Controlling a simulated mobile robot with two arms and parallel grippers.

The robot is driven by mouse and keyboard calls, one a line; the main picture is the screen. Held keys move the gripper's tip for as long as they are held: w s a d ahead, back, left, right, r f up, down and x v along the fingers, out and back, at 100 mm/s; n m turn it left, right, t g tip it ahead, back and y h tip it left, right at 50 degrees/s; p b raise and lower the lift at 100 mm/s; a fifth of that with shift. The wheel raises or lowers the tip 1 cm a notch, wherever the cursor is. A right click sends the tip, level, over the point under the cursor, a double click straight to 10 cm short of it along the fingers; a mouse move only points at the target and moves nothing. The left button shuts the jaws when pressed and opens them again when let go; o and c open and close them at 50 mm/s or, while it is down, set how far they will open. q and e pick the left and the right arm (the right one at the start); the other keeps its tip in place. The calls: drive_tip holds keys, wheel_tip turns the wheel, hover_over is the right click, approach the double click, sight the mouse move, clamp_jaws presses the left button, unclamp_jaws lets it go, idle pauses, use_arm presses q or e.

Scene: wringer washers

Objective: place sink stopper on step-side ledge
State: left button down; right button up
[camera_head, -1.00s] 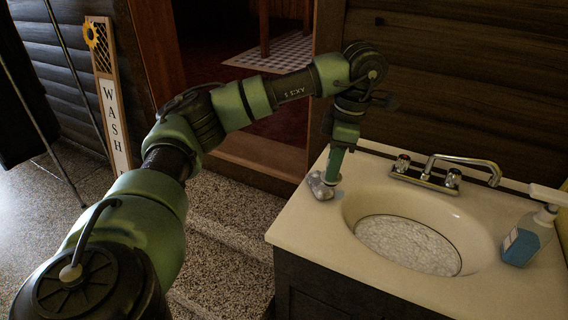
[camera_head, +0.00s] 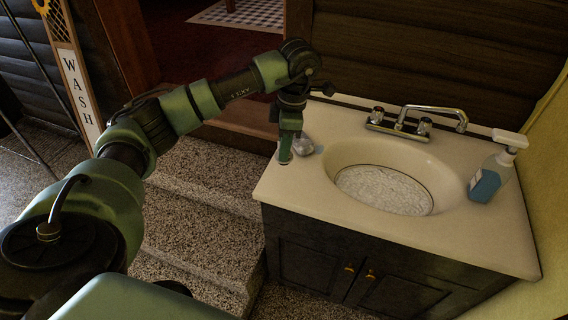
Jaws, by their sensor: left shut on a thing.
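My left gripper (camera_head: 285,150) points down at the counter's left, step-side ledge (camera_head: 271,188). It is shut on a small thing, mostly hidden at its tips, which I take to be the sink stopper. The tips are at or just above the counter; I cannot tell whether the held thing touches it. A rounded silvery object (camera_head: 303,144) shows just right of the fingers; its exact shape is unclear. The oval basin (camera_head: 440,172) lies to the right, with a pale patterned bottom. My right gripper is not in view.
A chrome faucet (camera_head: 414,124) stands behind the basin. A blue soap bottle (camera_head: 487,180) with a white pump is at the counter's right. Speckled steps (camera_head: 200,205) drop away left of the dark cabinet (camera_head: 330,255). A WASH sign (camera_head: 78,95) stands far left.

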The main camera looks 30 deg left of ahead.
sight(290, 155)
use_arm(q)
wheel_tip(290, 155, down, 6)
drive_tip(key=shift+f+p, duration=0.25)
drive_tip(key=shift+p, duration=0.05)
drive_tip(key=shift+f, duration=0.2)
drive_tip(key=c, duration=1.2)
unclamp_jaws()
drive_tip(key=shift+r, duration=0.1)
drive_tip(key=shift+r, duration=0.25)
drive_tip(key=r, duration=0.4)
drive_tip(key=d+r+b, duration=0.1)
drive_tip(key=r, duration=0.2)
drive_tip(key=w+r, duration=0.1)
drive_tip(key=r, duration=0.3)
drive_tip(key=shift+d+r+b, duration=0.15)
drive_tip(key=shift+r+b, duration=0.2)
